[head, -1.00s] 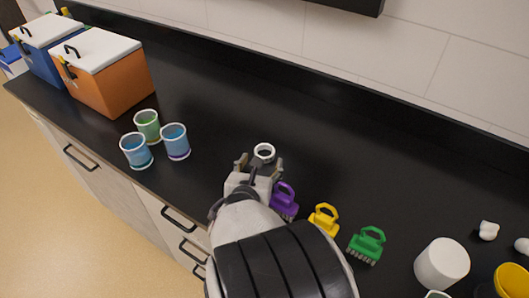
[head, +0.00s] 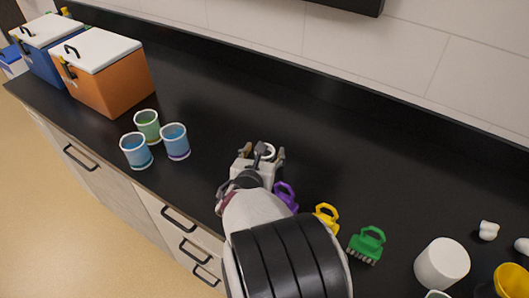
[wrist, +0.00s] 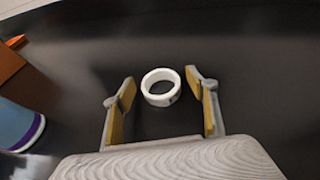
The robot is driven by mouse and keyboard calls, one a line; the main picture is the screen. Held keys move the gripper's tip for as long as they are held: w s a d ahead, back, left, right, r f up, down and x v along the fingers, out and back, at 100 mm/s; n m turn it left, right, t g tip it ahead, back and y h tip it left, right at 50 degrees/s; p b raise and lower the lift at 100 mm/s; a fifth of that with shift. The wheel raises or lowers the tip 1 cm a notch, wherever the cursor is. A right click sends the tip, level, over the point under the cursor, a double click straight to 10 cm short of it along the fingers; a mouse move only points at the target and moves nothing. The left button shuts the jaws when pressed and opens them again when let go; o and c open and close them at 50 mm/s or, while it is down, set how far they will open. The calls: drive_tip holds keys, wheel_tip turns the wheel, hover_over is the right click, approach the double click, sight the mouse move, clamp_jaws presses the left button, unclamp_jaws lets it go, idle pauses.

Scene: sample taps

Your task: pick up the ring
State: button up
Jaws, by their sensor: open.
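The white ring (wrist: 161,87) lies on the black counter. In the wrist view it sits between and slightly beyond the two fingertips of my gripper (wrist: 160,90), with a gap on each side. In the head view the ring (head: 269,150) shows partly behind my gripper (head: 264,155), whose body hides some of it. My gripper is open and empty, low over the counter.
Two blue cups (head: 136,151) (head: 175,141) and a green cup (head: 147,125) stand to the left. The counter behind the ring is clear.

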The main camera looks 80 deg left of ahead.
idle(0.4)
drive_tip(key=c, duration=0.9)
drive_tip(key=shift+c, duration=0.2)
drive_tip(key=shift+r, duration=0.1)
wheel_tip(320, 180, up, 10)
drive_tip(key=shift+w, duration=0.1)
idle(0.8)
